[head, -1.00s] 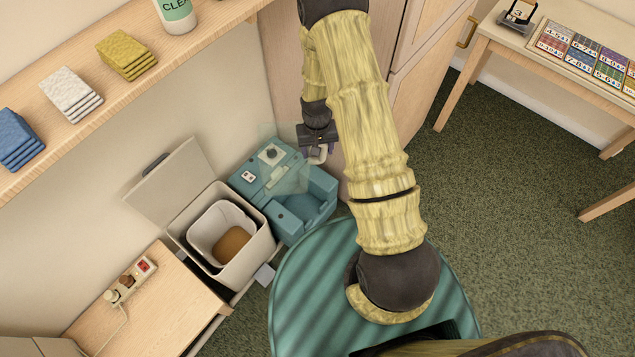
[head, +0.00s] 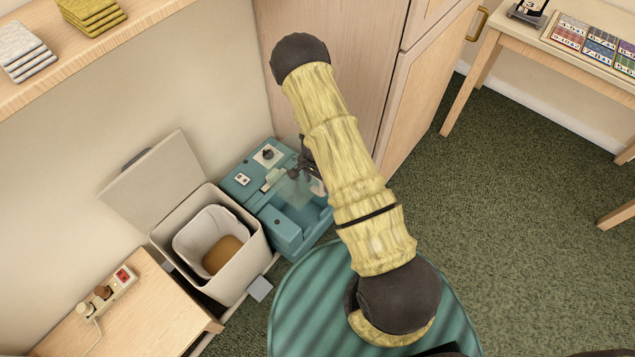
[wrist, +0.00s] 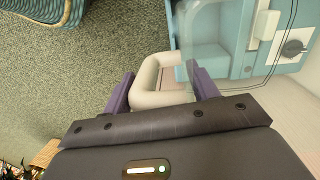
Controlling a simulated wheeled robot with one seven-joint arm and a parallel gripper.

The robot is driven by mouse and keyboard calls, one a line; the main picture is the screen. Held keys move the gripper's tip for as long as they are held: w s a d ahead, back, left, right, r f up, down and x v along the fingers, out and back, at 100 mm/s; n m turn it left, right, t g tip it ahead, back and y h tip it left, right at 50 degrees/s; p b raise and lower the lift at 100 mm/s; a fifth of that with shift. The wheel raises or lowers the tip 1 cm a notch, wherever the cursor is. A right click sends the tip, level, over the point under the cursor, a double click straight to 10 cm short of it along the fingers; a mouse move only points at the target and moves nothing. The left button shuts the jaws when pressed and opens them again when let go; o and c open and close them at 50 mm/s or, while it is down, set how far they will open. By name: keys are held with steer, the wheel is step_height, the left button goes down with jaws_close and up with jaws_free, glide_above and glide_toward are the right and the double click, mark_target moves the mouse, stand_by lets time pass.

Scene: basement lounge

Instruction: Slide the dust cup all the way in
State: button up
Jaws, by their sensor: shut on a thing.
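The dust cup (wrist: 207,45) is a clear, see-through box with a cream loop handle (wrist: 158,82). It stands at the teal machine (head: 245,178); in the head view its clear wall (head: 297,192) shows over the machine's right part. My gripper (wrist: 160,88) has its purple fingers on either side of the handle and is shut on it. In the head view my arm hides the handle and most of the gripper. A dark knob (wrist: 292,47) and cream parts show on the machine's top. I cannot tell how far in the cup sits.
An open cream bin (head: 165,240) with a liner stands left of the machine. A wooden cabinet (head: 345,60) rises close behind and to the right. A low wooden table (head: 150,320) holds a power strip. Green carpet (head: 500,230) is free at right.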

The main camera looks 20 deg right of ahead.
mark_target(315, 187)
step_height(315, 187, down, 22)
steer(key=b, duration=1.4)
steer(key=shift+b, duration=0.4)
stand_by(2.3)
steer(key=shift+f, duration=0.35)
stand_by(0.5)
steer(key=o, duration=1.4)
steer(key=shift+r, duration=0.1)
steer(key=r+p, duration=0.1)
steer(key=r, duration=0.4)
steer(key=w+r+p, duration=0.1)
steer(key=r, duration=0.5)
steer(key=r+p, duration=0.1)
steer(key=r, duration=0.5)
steer(key=shift+w+a+r+p, duration=0.1)
steer(key=shift+w+a+p, duration=0.15)
steer(key=shift+p, duration=0.15)
